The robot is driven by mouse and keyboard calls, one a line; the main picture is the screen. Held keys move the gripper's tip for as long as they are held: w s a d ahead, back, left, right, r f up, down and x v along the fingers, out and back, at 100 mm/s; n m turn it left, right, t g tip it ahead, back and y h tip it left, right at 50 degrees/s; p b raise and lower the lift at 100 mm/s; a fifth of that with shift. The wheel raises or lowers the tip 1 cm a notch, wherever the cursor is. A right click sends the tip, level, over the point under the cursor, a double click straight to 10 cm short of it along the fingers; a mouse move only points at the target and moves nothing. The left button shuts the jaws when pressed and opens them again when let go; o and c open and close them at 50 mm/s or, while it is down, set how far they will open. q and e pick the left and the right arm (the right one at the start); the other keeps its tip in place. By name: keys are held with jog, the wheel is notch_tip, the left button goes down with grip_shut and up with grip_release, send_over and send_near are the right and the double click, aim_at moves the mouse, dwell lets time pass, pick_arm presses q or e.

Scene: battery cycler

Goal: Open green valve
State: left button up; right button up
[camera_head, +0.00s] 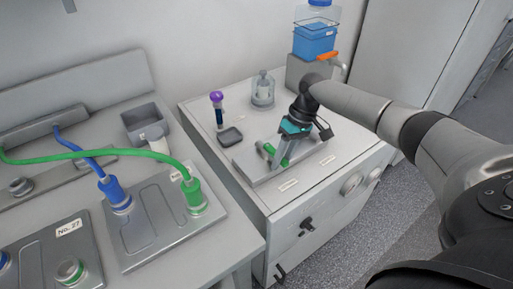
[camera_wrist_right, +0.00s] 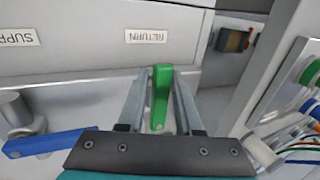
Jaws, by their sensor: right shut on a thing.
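The green valve's handle (camera_head: 267,149) is on a grey plate on top of the white cabinet. In the right wrist view the green handle (camera_wrist_right: 161,88) stands between my two grey fingers, its long side along them. My right gripper (camera_head: 279,158) reaches down from the right and is shut on this handle; its fingers partly hide it in the head view. It also shows in the right wrist view (camera_wrist_right: 159,84). A blue handle (camera_wrist_right: 52,143) on a grey fitting is left of the gripper in the wrist view. My left gripper is not in view.
A purple-capped tube (camera_head: 217,110), a small dark tray (camera_head: 230,136) and a clear vessel (camera_head: 262,91) stand behind the gripper. A blue liquid container (camera_head: 315,40) is at the back. The left bench (camera_head: 225,238) carries green and blue hoses on connectors.

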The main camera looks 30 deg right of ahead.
jog(key=shift+d, duration=0.15)
jog(key=shift+o, duration=1.2)
jog(key=shift+r, duration=0.1)
jog(key=p+v, duration=0.6)
jog(key=v, duration=0.2)
jog(key=shift+d, duration=0.2)
jog(key=shift+s, duration=0.1)
